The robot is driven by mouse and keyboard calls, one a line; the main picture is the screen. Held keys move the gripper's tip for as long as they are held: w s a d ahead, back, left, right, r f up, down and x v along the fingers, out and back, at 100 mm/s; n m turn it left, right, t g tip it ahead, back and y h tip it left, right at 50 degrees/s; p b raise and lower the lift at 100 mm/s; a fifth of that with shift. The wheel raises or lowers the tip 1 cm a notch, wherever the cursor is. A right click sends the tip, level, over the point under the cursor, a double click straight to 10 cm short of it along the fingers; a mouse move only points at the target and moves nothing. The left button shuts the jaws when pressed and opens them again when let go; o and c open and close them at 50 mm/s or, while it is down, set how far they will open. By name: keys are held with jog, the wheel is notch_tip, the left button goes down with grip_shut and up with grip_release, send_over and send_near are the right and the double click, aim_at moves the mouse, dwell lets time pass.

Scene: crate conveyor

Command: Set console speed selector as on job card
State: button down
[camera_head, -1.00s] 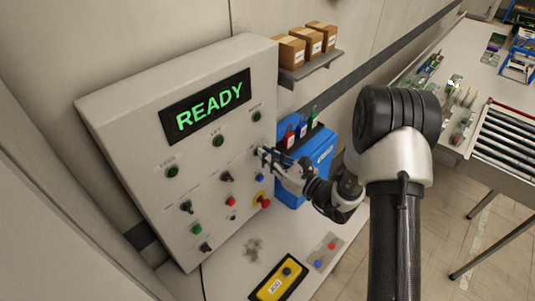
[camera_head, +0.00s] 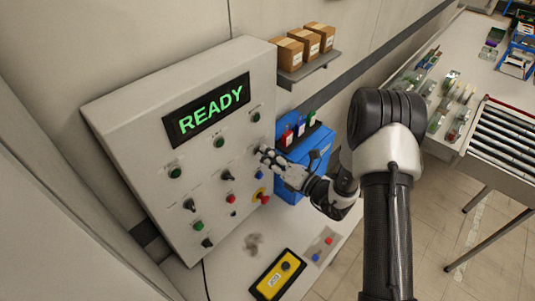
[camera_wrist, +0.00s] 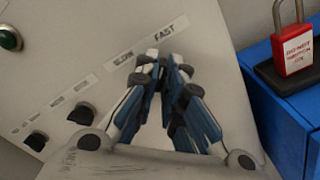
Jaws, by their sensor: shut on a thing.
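The grey console (camera_head: 130,135) has a lit green READY display (camera_head: 206,109) and stands at left in the head view. My gripper (camera_head: 264,153) is at its right side, with its fingertips against the panel. In the wrist view, my gripper (camera_wrist: 166,62) is closed just below a label strip (camera_wrist: 148,42) reading SLOW and FAST. The fingers are shut on the speed selector there. They hide nearly all of its knob, so its pointing direction cannot be read. I cannot make out a job card in either view.
Other black selectors (camera_wrist: 82,113), lamps and a red emergency button (camera_head: 262,196) are close by on the panel. A blue box (camera_head: 300,165) with padlocks (camera_wrist: 297,50) stands just right. A yellow control box (camera_head: 278,275) lies on the bench. A roller conveyor (camera_head: 505,135) is at far right.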

dwell(0.4)
jog(key=c, duration=1.7)
grip_release()
jog(key=v, duration=1.2)
jog(key=shift+r, duration=0.1)
